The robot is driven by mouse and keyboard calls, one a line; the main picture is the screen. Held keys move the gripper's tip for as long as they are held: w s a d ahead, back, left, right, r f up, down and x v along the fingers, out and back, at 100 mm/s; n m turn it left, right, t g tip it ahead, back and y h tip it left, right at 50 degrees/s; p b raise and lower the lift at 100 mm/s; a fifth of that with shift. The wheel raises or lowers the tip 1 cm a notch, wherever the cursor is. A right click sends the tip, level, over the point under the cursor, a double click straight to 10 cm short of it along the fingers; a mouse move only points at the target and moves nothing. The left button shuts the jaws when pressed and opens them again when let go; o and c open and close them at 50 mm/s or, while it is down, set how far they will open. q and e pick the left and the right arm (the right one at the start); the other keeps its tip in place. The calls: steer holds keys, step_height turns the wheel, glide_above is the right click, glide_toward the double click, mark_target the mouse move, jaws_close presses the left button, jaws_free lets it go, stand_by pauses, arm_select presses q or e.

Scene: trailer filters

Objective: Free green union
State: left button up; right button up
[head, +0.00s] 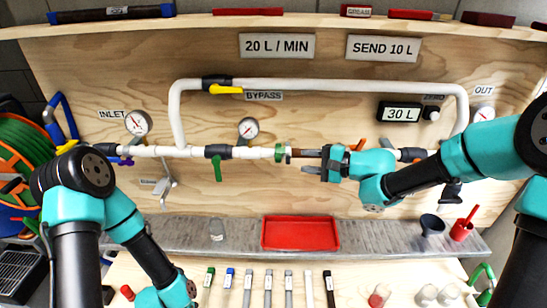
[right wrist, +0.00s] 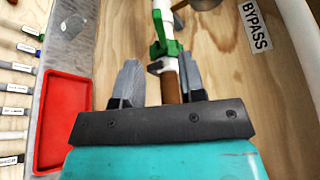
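The green union (head: 280,152) is a green collar on the white pipe run, left of a brown pipe piece (head: 303,153). In the right wrist view, green parts (right wrist: 168,47) show on the pipe beyond my fingertips; the union and a green valve handle overlap there. My right gripper (head: 314,162) is open just right of the union. In the right wrist view its fingers (right wrist: 160,82) stand apart on either side of the brown pipe (right wrist: 171,88), which lies closer to the right finger. Contact cannot be told. My left gripper is out of view, below the head view's lower edge.
A green-handled valve (head: 217,165) and a gauge (head: 248,128) sit left of the union. The white bypass pipe (head: 320,86) runs above. A red tray (head: 300,233) lies on the grey shelf below, with several labelled tools (head: 268,288) in front.

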mark_target(280, 154)
steer(key=x, duration=1.1)
steer(key=shift+d, duration=0.1)
steer(key=shift+c, duration=0.4)
jaws_close()
